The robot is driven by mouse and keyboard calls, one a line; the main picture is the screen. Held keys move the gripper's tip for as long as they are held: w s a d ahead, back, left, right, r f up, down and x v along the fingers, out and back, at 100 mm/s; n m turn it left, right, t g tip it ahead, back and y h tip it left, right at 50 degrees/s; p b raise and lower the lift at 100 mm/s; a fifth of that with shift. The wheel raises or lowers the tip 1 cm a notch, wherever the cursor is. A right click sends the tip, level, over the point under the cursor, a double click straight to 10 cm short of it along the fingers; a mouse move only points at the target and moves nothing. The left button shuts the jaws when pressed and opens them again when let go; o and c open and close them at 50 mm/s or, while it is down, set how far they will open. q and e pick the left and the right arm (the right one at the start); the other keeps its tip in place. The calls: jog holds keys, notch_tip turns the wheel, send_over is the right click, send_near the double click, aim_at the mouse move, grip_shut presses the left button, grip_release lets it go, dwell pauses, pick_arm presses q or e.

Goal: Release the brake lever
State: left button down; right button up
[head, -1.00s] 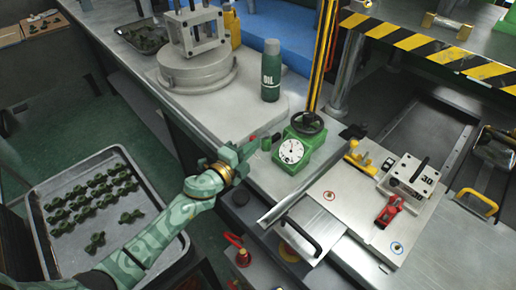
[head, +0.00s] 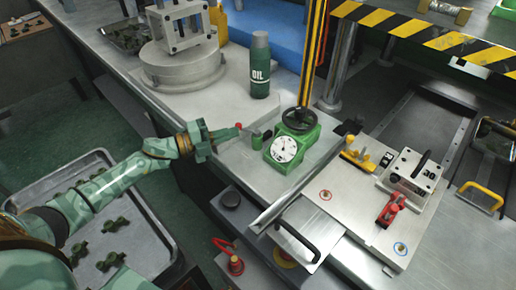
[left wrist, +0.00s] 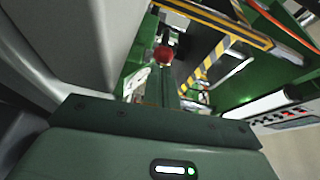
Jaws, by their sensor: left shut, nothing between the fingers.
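A small red knob (head: 238,125), which looks like the end of the brake lever, shows at the bench edge left of the green dial unit (head: 292,147). It also shows in the left wrist view (left wrist: 163,55), just past my fingers. My left gripper (head: 228,134) is shut and empty, its tips right at the knob. I cannot tell whether they touch it. The lever's shaft is mostly hidden. My right gripper is not in view.
A green OIL bottle (head: 260,66) and a round grey pot (head: 182,65) stand behind. A black-and-yellow post (head: 313,55) rises behind the dial. A red lever (head: 222,244) sits lower in front. A tray of green parts (head: 160,235) lies at left.

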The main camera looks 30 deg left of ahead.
pick_arm(q)
jog(key=shift+w+a, duration=0.25)
jog(key=shift+w, duration=0.05)
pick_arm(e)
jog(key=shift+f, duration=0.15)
pick_arm(q)
jog(key=shift+w+a, duration=0.1)
dwell(0.5)
